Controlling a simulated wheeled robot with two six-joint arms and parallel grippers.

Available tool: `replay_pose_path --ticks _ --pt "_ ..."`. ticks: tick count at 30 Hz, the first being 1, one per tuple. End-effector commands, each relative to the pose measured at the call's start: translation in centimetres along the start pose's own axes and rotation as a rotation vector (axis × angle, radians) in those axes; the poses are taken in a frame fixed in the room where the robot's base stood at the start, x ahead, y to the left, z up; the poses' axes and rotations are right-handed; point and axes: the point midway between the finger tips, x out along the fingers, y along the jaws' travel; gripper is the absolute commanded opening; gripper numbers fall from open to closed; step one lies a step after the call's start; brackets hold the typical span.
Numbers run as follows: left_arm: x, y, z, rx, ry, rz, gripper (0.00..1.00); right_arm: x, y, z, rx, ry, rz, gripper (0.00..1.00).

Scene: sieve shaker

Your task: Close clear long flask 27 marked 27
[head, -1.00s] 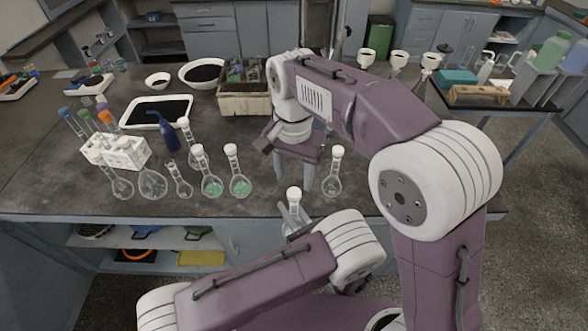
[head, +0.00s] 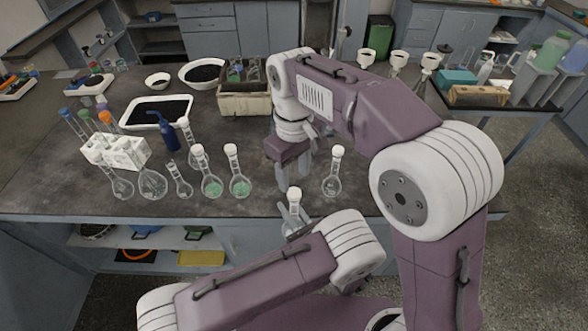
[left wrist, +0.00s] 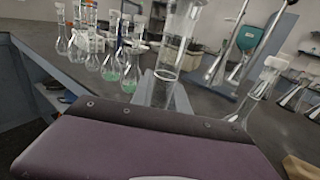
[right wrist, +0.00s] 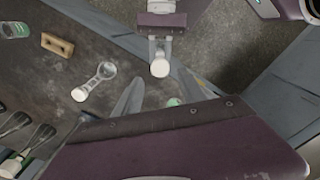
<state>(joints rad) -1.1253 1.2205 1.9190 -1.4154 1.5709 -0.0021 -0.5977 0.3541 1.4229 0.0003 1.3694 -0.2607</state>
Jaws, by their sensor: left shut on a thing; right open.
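My left gripper (head: 297,226) is shut on a clear flask (head: 294,212) and holds it upright in front of the table's near edge. A white cap (head: 294,194) sits on top of its neck; the cap also shows from above in the right wrist view (right wrist: 160,68). The clear neck (left wrist: 178,45) stands large in the left wrist view, its top cut off by the frame. No number can be read. My right gripper (head: 294,174) is open and empty above the table, just behind the held flask. Its fingers show in the right wrist view (right wrist: 160,95).
A white-capped flask (head: 333,184) stands right of my right gripper. Two capped flasks with green liquid (head: 211,186) (head: 240,186) stand to the left, beside several clear flasks (head: 152,184). A white tube rack (head: 116,152), a blue bottle (head: 169,138) and a beige crate (head: 244,104) stand further back.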

Motion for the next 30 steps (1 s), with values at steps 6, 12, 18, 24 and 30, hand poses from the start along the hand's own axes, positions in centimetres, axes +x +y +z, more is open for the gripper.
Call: replay_pose_path --ticks 6,12,18,24,30 --pt "0.0 0.0 0.0 0.0 -0.001 0.0 0.0 3.8 0.0 0.1 0.001 -0.005 -0.001 0.48" --pt "0.0 0.0 0.0 0.0 -0.001 0.0 0.0 6.3 0.0 0.1 0.001 -0.003 -0.001 0.48" --pt "0.0 0.0 0.0 0.0 -0.001 0.0 0.0 7.1 0.0 0.1 0.001 -0.001 0.0 0.48" --pt "0.0 0.0 0.0 0.0 -0.001 0.0 0.0 7.0 0.0 0.1 0.001 -0.001 0.0 0.48" --pt "0.0 0.0 0.0 0.0 -0.001 0.0 0.0 7.0 0.0 0.0 0.001 -0.001 0.0 0.0"
